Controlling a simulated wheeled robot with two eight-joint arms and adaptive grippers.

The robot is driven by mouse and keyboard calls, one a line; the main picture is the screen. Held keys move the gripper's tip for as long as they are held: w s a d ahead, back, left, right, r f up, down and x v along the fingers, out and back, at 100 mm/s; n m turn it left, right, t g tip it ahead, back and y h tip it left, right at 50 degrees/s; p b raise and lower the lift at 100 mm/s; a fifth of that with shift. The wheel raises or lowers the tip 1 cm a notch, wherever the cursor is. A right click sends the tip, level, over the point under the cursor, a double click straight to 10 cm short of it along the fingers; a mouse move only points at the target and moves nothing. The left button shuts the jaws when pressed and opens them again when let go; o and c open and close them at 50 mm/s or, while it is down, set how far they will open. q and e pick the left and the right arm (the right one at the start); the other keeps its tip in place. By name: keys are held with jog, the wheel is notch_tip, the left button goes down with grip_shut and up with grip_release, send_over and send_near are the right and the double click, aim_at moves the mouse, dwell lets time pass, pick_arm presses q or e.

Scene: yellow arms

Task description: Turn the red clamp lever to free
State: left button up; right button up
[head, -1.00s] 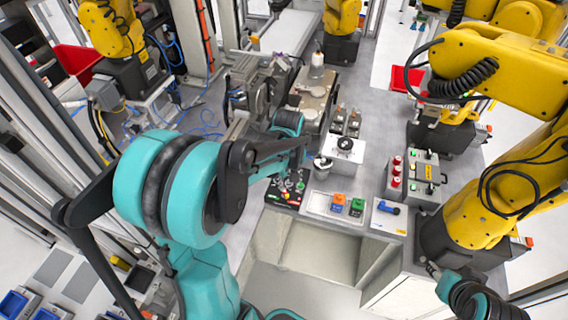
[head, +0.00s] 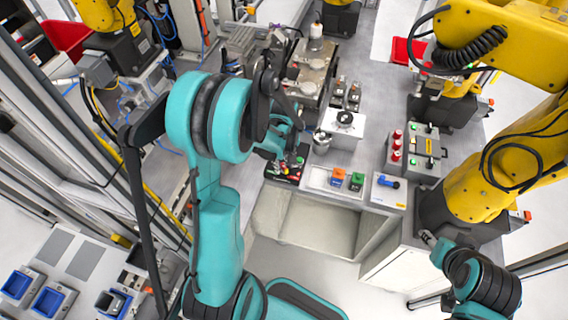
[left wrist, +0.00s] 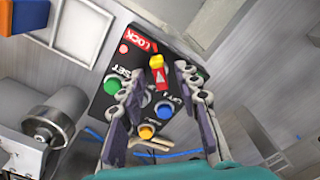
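A black control panel (head: 287,171) lies at the front left of the bench. In the left wrist view the panel (left wrist: 118,66) carries a lever (left wrist: 160,80) with a red body and a yellow end, near a red LOCK label (left wrist: 139,43). My left gripper (left wrist: 159,72) is open, its two fingers apart on either side of the lever in that view. I cannot tell whether they touch it. In the head view my left gripper (head: 292,150) is over the panel, partly hidden by my arm. The end of my right arm (head: 437,246) is low at the right, too unclear to read.
Green (left wrist: 112,84), blue (left wrist: 165,109) and orange (left wrist: 146,132) buttons sit close to the lever. A metal fixture (head: 305,78) rises behind.

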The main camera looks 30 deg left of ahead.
pick_arm(q)
grip_shut()
jog(key=shift+m, duration=0.3)
jog(key=m+b, duration=0.1)
jog(key=m, duration=0.1)
jog(key=shift+m, duration=0.4)
jog(key=m+b, duration=0.1)
jog(key=m, duration=0.2)
jog(key=shift+m, duration=0.3)
jog(key=m+b, duration=0.1)
jog(key=m, duration=0.4)
jog(key=m+b, duration=0.1)
jog(key=m, duration=0.5)
